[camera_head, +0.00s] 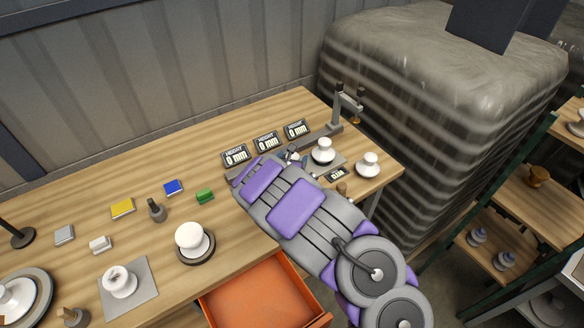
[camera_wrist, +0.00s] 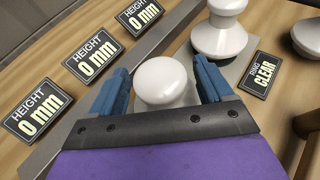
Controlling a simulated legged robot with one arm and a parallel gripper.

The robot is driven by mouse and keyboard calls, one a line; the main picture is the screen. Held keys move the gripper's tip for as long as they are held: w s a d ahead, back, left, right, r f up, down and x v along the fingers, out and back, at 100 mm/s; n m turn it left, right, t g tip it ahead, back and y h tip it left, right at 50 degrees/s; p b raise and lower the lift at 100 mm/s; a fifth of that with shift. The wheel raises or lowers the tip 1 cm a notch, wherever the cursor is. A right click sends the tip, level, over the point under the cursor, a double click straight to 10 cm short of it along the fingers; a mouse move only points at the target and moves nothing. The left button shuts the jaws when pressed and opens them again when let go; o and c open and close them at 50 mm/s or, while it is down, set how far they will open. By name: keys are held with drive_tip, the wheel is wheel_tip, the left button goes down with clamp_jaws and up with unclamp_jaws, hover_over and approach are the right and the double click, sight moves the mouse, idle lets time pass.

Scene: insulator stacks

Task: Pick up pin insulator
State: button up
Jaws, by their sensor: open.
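A white, round-topped insulator (camera_wrist: 165,82) stands between the two blue fingers of my gripper (camera_wrist: 163,84) in the wrist view. The fingers are open, one on each side of it, with a visible gap on both sides. Its lower part is hidden by the gripper's front edge. In the head view my gripper (camera_head: 291,156) is at the back right of the bench, mostly hidden by my own arm. A second white insulator (camera_wrist: 220,36) stands just beyond on a grey plate, also seen in the head view (camera_head: 323,152). A third (camera_head: 368,165) stands at the right.
Several "HEIGHT 0 mm" displays (camera_head: 267,142) line the back, with a "RING CLEAR" sign (camera_wrist: 260,75) at right. A metal gauge stand (camera_head: 338,112) rises behind. More white insulators (camera_head: 190,238) stand at left. An open orange drawer (camera_head: 263,295) juts from the bench front.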

clamp_jaws()
idle(0.8)
